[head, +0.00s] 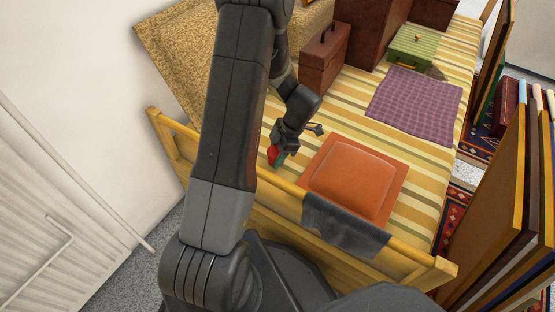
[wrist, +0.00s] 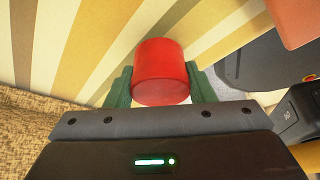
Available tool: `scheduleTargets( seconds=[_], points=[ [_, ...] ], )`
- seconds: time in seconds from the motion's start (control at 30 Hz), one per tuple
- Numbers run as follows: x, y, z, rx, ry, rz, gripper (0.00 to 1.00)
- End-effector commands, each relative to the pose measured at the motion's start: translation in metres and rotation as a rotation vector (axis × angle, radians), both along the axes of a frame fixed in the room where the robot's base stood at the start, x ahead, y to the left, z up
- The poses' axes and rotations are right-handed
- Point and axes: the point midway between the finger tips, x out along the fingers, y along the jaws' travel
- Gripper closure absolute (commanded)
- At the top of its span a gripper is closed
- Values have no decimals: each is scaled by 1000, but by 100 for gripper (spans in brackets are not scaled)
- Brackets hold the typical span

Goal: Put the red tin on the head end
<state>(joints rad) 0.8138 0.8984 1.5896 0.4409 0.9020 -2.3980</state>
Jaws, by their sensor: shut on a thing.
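The red tin (head: 273,155) is a short plain cylinder, partly hidden behind my gripper (head: 279,157) in the head view. In the wrist view the tin (wrist: 160,68) sits between the two green fingers of my gripper (wrist: 160,88), which are shut on its sides. It is over the striped bed cover (head: 318,127), left of the orange cushion (head: 350,178) at the bed's near end. I cannot tell whether the tin touches the cover. A wooden rail (head: 275,180) closes this near end.
A grey cloth (head: 345,228) hangs over the rail. Brown cases (head: 324,58), a green case (head: 412,48) and a purple checked cloth (head: 415,100) lie farther up the bed. Framed panels (head: 497,190) lean at the right. Striped cover between cushion and purple cloth is bare.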

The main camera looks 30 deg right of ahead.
Motion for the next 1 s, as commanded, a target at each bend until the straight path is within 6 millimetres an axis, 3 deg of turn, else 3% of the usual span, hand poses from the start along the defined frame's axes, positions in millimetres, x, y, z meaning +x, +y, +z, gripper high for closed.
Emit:
scheduleTargets(
  seconds=[0.03, 0.13, 0.5, 0.53, 0.63, 1.0],
  points=[
    [0, 0, -12, 3, 3, -1, 78],
    [0, 0, -23, 1, 1, -1, 78],
    [0, 0, -26, 1, 0, -1, 78],
    [0, 0, -26, 1, 0, -1, 49],
    [0, 0, -25, 1, 0, -2, 30],
    [0, 0, -21, 1, 1, -1, 29]
  ],
)
